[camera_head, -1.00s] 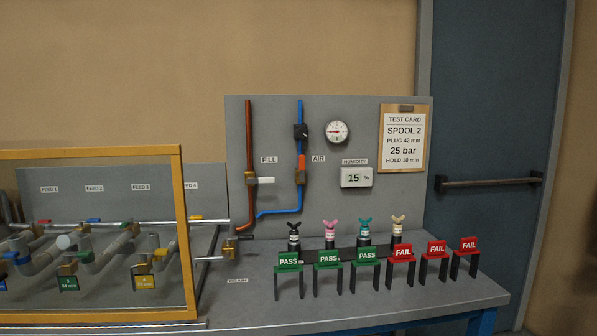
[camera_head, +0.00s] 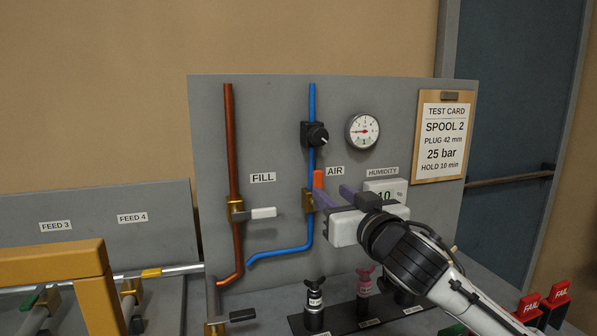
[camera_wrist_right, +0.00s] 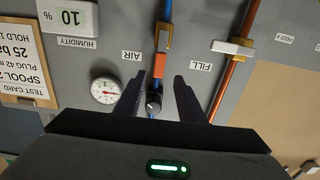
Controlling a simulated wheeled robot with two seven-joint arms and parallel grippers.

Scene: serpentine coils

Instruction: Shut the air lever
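The air lever (camera_head: 318,180) is a short orange handle standing upright along the blue pipe, at a brass valve (camera_head: 307,201) beside the AIR label. It also shows in the right wrist view (camera_wrist_right: 159,66), between the lines of my two fingers and close to their tips. My right gripper (camera_head: 331,193) is open and empty, its purple-lit fingers reaching toward the valve from the right. In the right wrist view the fingers (camera_wrist_right: 160,76) are well apart, with a gap on each side of the lever. I cannot tell exact depth. My left gripper is not in view.
The white fill lever (camera_head: 263,212) points right from the copper pipe (camera_head: 232,150). A black knob (camera_head: 317,135) sits above the air lever, with a gauge (camera_head: 363,131) to its right. A yellow frame (camera_head: 60,262) is at lower left.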

